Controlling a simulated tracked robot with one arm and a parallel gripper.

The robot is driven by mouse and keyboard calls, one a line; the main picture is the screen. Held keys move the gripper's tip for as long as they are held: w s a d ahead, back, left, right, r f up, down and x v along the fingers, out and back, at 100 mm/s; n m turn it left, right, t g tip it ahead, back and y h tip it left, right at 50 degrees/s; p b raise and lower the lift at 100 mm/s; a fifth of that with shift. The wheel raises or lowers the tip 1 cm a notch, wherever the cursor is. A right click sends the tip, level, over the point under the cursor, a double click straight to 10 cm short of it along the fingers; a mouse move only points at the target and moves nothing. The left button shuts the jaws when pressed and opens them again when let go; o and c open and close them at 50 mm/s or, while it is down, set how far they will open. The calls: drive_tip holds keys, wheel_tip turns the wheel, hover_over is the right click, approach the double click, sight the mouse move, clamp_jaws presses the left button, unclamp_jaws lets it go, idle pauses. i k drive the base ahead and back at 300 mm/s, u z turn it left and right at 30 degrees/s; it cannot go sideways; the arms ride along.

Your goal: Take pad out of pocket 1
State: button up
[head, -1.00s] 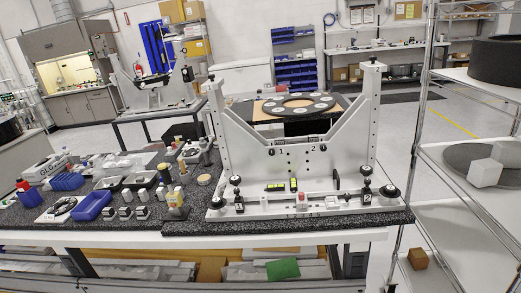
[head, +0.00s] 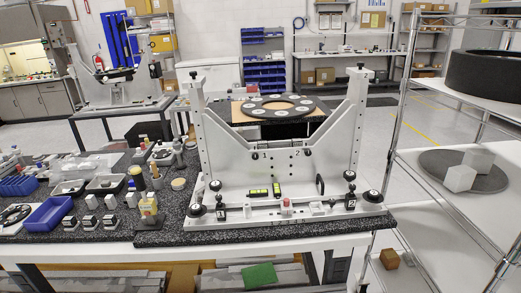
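The white mirror fixture (head: 275,177) stands upright on a black speckled slab on the bench. Its plate carries small marks 1 and 2, with a dark round spot (head: 255,156) by the 1 and another (head: 307,151) by the 2. On its base, black knobbed posts stand at the left (head: 217,198) and right (head: 350,188), with numbered tags below them. I cannot make out a pad or a pocket opening at this size. My gripper is not in view.
A blue bin (head: 48,214), small blocks and bottles crowd the bench to the left. A wire shelf rack (head: 397,152) stands close on the right, holding white cubes (head: 460,178) and a thick black ring (head: 488,72). A large ring with pale discs (head: 250,112) lies behind the fixture.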

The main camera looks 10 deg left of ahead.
sight(262, 144)
drive_tip(key=u, duration=0.05)
drive_tip(key=i, duration=1.65)
drive_tip(key=z, duration=0.05)
